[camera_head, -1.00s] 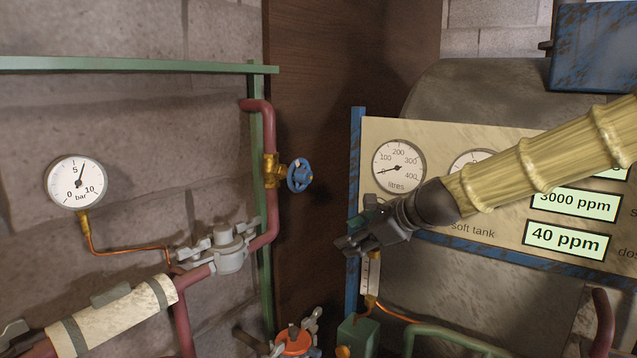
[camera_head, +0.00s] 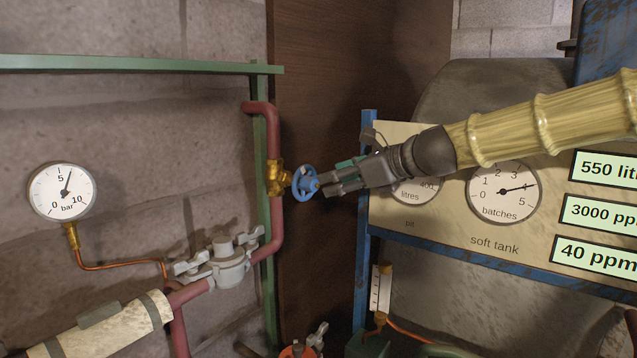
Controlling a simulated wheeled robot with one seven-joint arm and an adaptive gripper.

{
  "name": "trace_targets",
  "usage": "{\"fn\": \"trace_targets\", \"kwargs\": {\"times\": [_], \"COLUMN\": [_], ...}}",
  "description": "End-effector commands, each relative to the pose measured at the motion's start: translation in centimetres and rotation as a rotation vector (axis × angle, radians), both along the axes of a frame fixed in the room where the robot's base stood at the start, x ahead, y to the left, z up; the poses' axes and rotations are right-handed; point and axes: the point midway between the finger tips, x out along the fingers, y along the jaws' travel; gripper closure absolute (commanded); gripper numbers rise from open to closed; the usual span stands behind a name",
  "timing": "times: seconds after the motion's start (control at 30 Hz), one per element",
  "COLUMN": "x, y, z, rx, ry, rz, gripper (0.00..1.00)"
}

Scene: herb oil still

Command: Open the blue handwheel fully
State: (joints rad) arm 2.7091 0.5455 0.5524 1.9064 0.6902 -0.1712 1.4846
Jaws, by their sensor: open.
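The blue handwheel (camera_head: 305,183) sits on a brass valve (camera_head: 277,178) on the red vertical pipe, left of the middle in the head view. Its face points right, toward my gripper. My gripper (camera_head: 333,184) is open, with its fingertips at the right side of the wheel, close to its hub. I cannot tell whether the fingers touch the wheel. My arm reaches in from the right.
A pressure gauge (camera_head: 62,192) hangs on the wall at left. A grey clamped fitting (camera_head: 230,262) is below the valve. The gauge panel (camera_head: 437,235) in its blue frame stands behind my arm. A green frame post (camera_head: 262,225) runs beside the red pipe (camera_head: 277,222).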

Motion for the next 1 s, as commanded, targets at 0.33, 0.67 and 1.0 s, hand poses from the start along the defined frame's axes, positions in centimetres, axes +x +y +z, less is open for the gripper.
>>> {"fn": "trace_targets", "kwargs": {"times": [0.33, 0.67, 1.0], "x": [2.3, 3.5, 3.6], "y": [3.1, 4.5, 4.6], "z": [-1.5, -2.3, -2.3], "rx": [0.001, 0.0, 0.0], "ry": [0.002, 0.0, -0.001], "rz": [0.005, 0.005, 0.004], "gripper": [0.47, 0.47, 0.49]}}
